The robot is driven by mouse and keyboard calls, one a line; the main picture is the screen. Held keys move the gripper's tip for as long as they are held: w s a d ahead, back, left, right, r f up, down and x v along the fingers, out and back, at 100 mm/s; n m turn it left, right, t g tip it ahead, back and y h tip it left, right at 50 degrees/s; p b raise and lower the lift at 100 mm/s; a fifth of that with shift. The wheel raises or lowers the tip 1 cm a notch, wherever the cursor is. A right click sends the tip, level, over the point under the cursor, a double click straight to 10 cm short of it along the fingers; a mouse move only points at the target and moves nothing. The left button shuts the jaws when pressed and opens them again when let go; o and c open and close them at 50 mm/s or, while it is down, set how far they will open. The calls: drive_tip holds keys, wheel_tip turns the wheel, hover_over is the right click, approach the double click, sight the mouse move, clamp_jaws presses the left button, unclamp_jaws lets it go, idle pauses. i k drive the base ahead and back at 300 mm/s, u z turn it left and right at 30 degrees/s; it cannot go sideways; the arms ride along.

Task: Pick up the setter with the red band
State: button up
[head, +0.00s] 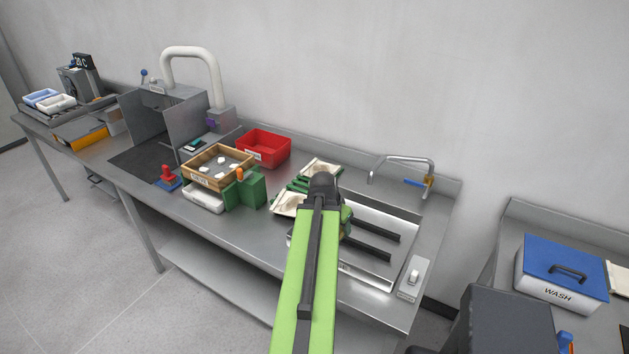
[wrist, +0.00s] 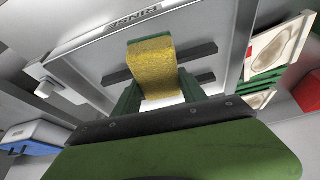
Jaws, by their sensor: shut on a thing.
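In the head view my green arm hides most of the gripper, beside the front rack.
The rinse tray (head: 375,268) has dark bars across it, with a tap (head: 405,162) behind and a switch (head: 413,275) at right. Left are a red bin (head: 265,146) and a wooden sieve (head: 219,168). The blue-lidded wash tub (head: 562,270) stands on the right bench.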

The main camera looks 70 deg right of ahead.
sight(286, 203)
drive_tip(key=z, duration=0.35)
drive_tip(key=i, duration=0.95)
drive_tip(key=z, duration=0.1)
